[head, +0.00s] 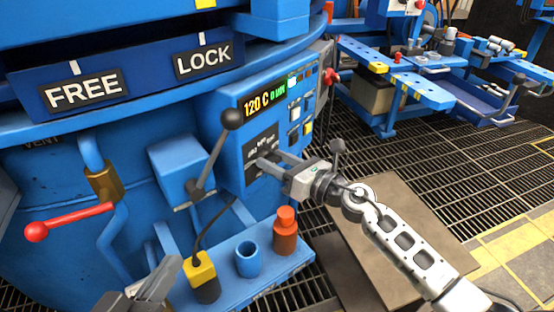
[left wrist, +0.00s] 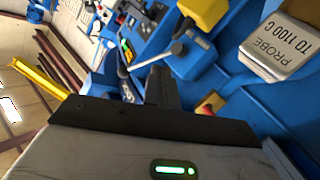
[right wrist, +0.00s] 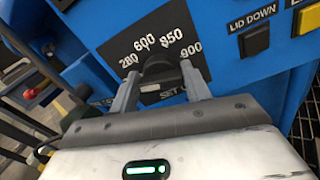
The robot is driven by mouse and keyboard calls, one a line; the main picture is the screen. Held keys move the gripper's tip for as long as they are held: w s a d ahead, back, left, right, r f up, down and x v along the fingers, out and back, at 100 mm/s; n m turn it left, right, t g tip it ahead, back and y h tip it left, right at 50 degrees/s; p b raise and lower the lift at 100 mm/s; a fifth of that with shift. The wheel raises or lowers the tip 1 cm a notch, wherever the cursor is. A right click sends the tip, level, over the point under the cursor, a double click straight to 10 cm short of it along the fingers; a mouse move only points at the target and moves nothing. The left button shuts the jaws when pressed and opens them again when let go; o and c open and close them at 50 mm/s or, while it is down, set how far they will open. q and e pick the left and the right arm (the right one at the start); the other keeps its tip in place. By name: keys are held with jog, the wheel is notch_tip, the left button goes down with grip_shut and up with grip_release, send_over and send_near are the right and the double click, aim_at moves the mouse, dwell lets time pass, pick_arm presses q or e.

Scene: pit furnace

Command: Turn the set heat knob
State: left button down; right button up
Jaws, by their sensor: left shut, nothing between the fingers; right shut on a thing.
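The set heat knob (right wrist: 158,70) is a dark round knob on a black dial plate marked 280, 600, 850 and 900 in the right wrist view. My right gripper (right wrist: 160,85) is shut on it, one finger on each side. In the head view my right gripper (head: 272,162) reaches the control panel (head: 230,135) from the right, and the knob is mostly hidden behind its fingers. My left gripper (head: 160,278) is low at the bottom edge of the head view, shut and empty. It also shows in the left wrist view (left wrist: 160,85), apart from the panel.
The panel display (head: 262,102) reads 120 C. A black-knobbed lever (head: 212,155) stands left of the panel. Below is a blue shelf (head: 235,275) with a yellow-topped probe (head: 202,278), a blue cup (head: 248,259) and an orange bottle (head: 285,232). A red-handled valve (head: 70,220) is at left.

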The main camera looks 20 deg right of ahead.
jog(key=m+p, duration=0.2)
jog(key=m, duration=0.2)
jog(key=shift+d+m, duration=0.1)
jog(key=shift+m, duration=0.2)
jog(key=shift+m+p, duration=0.6)
jog(key=shift+m, duration=0.2)
pick_arm(q)
jog(key=shift+s+a+f+m+g+y, duration=0.15)
jog(key=shift+a+f+m+g+y, duration=0.15)
jog(key=shift+f+m+y, duration=0.15)
jog(key=shift+s+a+f+m+g+y, duration=0.15)
jog(key=shift+a+f+m+g+y, duration=0.15)
jog(key=shift+f, duration=0.25)
pick_arm(e)
jog(key=shift+w+f+m, duration=0.1)
jog(key=shift+f+m, duration=0.05)
jog(key=shift+m, duration=0.25)
jog(key=o, duration=1)
jog(key=shift+d, duration=0.1)
pick_arm(q)
jog(key=shift+r, duration=0.15)
